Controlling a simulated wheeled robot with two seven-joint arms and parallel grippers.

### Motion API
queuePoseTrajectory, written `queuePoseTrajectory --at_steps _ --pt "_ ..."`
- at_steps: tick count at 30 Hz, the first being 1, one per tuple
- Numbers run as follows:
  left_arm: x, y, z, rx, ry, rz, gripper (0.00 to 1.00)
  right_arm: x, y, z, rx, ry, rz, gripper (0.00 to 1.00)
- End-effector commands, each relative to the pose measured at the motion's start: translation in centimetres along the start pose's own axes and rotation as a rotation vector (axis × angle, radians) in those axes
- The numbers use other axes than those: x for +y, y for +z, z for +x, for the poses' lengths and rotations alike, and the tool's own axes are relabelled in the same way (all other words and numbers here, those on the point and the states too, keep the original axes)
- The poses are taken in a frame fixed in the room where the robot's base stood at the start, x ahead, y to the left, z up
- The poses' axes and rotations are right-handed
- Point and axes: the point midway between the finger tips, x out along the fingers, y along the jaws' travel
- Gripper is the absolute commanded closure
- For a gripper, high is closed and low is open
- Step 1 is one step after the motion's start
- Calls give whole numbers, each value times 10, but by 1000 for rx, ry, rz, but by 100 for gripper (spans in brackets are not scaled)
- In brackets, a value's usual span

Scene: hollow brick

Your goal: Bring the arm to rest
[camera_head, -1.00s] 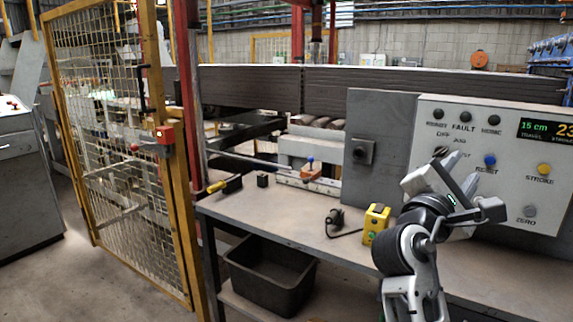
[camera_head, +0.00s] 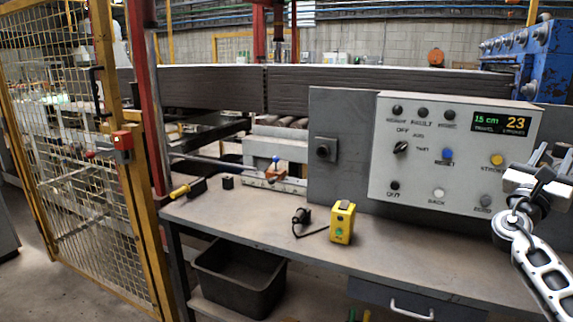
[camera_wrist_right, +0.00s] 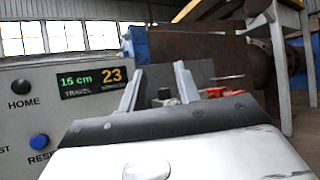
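My right gripper (camera_head: 552,155) is at the right edge of the head view, beside the right end of the control panel (camera_head: 455,150). Its two fingers stand apart with nothing between them. In the right wrist view the open fingers (camera_wrist_right: 158,80) point away from the camera, with the panel's display (camera_wrist_right: 92,79) to their left. The panel carries several knobs and buttons, and its display reads 15 cm and 23. My left gripper is not in view.
A steel bench (camera_head: 270,222) holds a yellow box (camera_head: 342,222), a black corded piece (camera_head: 301,217) and a yellow-handled tool (camera_head: 181,191). A black bin (camera_head: 240,280) sits below. A yellow mesh gate (camera_head: 75,170) stands at left. The bench front is mostly clear.

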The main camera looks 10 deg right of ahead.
Motion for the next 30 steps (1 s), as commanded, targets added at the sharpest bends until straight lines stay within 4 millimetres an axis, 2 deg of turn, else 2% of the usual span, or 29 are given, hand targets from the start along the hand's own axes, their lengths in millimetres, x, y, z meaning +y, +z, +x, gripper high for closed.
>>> queuePoseTrajectory --at_steps 3,8,13,18,24,30 --pt "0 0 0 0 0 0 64 14 -26 -3 147 49 293 67" --pt "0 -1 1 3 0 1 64 38 -58 -14 376 69 755 67" --pt "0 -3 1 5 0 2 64 73 -84 -37 676 2 1352 67" --pt "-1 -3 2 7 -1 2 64 107 -91 -63 973 -180 1944 67" --pt "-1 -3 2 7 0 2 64 136 -80 -86 1260 -503 2516 67" --pt "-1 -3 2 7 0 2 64 150 -112 -184 1422 -560 2395 67"
